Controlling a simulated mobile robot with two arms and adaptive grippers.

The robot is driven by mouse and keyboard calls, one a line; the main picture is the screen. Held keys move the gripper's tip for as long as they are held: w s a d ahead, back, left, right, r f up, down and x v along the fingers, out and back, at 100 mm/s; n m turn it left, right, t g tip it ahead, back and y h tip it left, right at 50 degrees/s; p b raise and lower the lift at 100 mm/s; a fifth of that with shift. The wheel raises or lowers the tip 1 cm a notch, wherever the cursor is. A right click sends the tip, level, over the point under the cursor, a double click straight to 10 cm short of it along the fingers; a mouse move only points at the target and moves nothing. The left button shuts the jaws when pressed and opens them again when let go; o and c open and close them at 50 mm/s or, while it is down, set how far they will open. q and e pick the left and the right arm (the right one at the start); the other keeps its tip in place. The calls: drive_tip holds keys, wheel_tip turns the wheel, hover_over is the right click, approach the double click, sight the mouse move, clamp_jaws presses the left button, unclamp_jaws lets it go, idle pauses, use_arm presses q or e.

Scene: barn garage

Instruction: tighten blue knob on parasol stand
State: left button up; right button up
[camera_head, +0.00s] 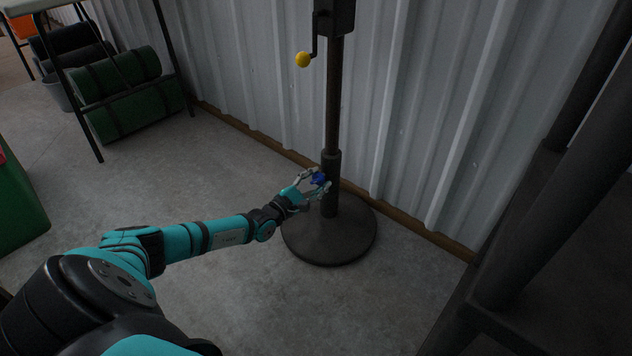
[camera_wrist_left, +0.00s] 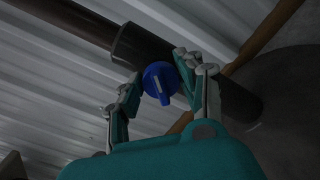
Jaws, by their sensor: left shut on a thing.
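The parasol stand has a dark upright pole (camera_head: 333,100) and a round base (camera_head: 330,240) on the floor. The blue knob (camera_head: 319,178) sits on the side of the lower tube, and shows in the left wrist view (camera_wrist_left: 160,80) with its raised grip bar facing me. My left gripper (camera_head: 318,183) reaches in from the left, with one finger on each side of the knob. In the left wrist view my left gripper (camera_wrist_left: 157,88) is shut on the knob. My right gripper is in neither view.
A yellow-knobbed crank (camera_head: 303,60) sticks out high on the pole. Corrugated metal wall (camera_head: 260,70) stands close behind the stand. Green rolls (camera_head: 120,95) lie under a table at upper left. Dark shelving (camera_head: 560,240) stands at right. Concrete floor (camera_head: 240,290) is clear around the base.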

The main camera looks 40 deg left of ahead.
use_arm(q)
drive_tip(key=m, duration=0.3)
drive_tip(key=shift+f, duration=0.1)
drive_tip(key=m, duration=0.3)
drive_tip(key=shift+f+m, duration=0.1)
drive_tip(key=shift+m, duration=1.6)
drive_tip(key=shift+d, duration=0.1)
drive_tip(key=o, duration=1.1)
drive_tip(key=shift+o, duration=0.2)
drive_tip(key=s+a, duration=0.1)
drive_tip(key=s, duration=1.1)
